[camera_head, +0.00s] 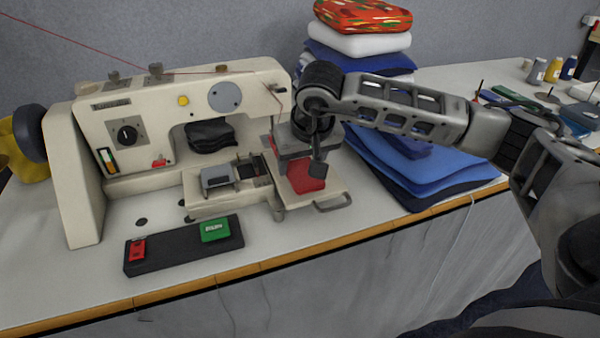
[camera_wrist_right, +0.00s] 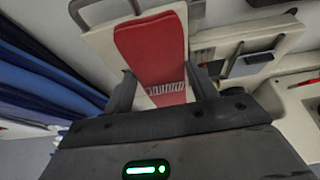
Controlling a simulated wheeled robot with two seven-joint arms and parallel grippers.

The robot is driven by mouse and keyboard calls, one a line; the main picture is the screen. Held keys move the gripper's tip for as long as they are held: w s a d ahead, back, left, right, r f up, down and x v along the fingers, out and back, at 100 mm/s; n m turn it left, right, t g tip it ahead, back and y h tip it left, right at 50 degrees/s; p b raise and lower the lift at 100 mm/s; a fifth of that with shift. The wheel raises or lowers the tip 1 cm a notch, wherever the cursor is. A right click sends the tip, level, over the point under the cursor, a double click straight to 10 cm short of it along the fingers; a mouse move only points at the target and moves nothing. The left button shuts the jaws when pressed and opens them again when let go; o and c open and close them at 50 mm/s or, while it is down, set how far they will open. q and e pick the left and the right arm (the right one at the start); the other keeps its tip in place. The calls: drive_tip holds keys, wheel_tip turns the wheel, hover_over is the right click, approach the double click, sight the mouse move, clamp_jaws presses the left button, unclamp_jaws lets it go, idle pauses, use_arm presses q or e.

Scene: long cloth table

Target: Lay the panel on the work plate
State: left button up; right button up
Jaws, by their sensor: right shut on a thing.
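The red panel (camera_head: 306,184) is at the front right of the sewing machine, over the cream work plate (camera_head: 334,187) with its metal handle. My right gripper (camera_head: 316,166) points down and is shut on the panel, partly hiding it. In the right wrist view the long red panel (camera_wrist_right: 150,45), with a white mark near its end, runs out from between the fingers (camera_wrist_right: 163,88). It overlaps the cream plate (camera_wrist_right: 98,42) there. I cannot tell whether the panel rests flat on the plate or sits slightly above it. My left gripper is not in view.
The sewing machine (camera_head: 150,110) stands left of the gripper. A black switch box (camera_head: 180,252) with green and red buttons lies in front of it. Folded blue cloths (camera_head: 415,170) are close on the right. The table's wooden front edge (camera_head: 280,260) runs below.

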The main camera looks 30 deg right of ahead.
sight(301, 170)
drive_tip(key=shift+w+a+f, duration=0.1)
drive_tip(key=shift+w+f, duration=0.05)
drive_tip(key=shift+f, duration=1.6)
drive_tip(key=o, duration=1)
drive_tip(key=shift+r, duration=0.1)
drive_tip(key=v, duration=1.2)
